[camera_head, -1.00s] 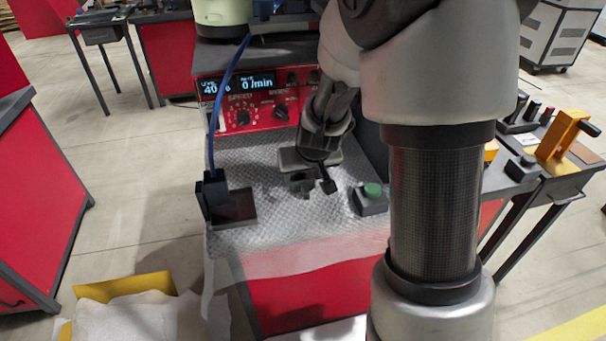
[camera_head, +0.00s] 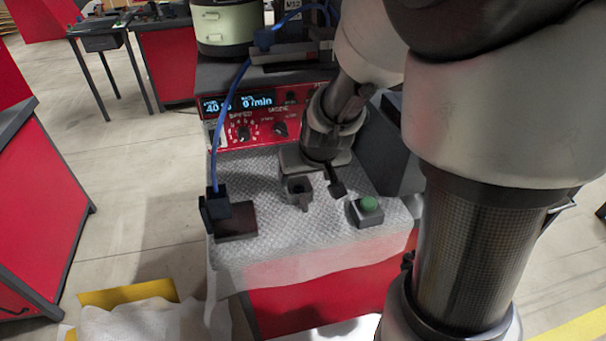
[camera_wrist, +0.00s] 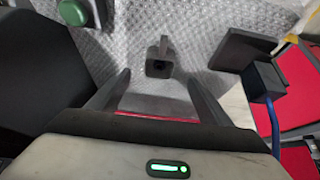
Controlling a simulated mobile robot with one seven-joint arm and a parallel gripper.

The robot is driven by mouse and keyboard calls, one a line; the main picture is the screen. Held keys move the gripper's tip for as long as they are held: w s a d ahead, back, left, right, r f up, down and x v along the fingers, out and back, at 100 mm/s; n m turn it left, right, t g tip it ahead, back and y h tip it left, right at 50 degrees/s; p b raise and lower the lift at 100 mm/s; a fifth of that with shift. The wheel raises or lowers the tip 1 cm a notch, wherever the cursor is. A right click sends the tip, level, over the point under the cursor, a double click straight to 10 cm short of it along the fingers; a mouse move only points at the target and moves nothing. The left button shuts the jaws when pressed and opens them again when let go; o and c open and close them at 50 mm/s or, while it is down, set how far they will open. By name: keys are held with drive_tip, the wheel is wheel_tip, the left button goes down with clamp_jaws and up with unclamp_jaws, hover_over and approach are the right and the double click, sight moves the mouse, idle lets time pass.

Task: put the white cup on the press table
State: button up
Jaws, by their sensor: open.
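No white cup is clearly visible in either view. My gripper (camera_head: 314,178) hangs over a worktop (camera_head: 262,180) with a patterned grey surface; I cannot tell whether this is the press table. In the wrist view, my gripper (camera_wrist: 158,82) has its two fingers wide apart with nothing between them. A small dark grey block with a round hole (camera_wrist: 158,66) lies on the worktop just beyond the fingertips. The block also shows beside the gripper in the head view (camera_head: 297,190).
A green button on a dark box (camera_head: 369,205) stands right of the gripper. A black block with a blue cable (camera_head: 215,207) and a dark plate (camera_head: 237,222) are at left.

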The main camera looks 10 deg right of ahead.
drive_tip(key=s+r, duration=1.7)
drive_tip(key=s, duration=0.3)
drive_tip(key=shift+a+p, duration=0.25)
drive_tip(key=shift+p, duration=0.15)
wheel_tip(320, 180, up, 14)
drive_tip(key=p, duration=1.3)
drive_tip(key=shift+f+p, duration=0.25)
drive_tip(key=shift+p, duration=0.05)
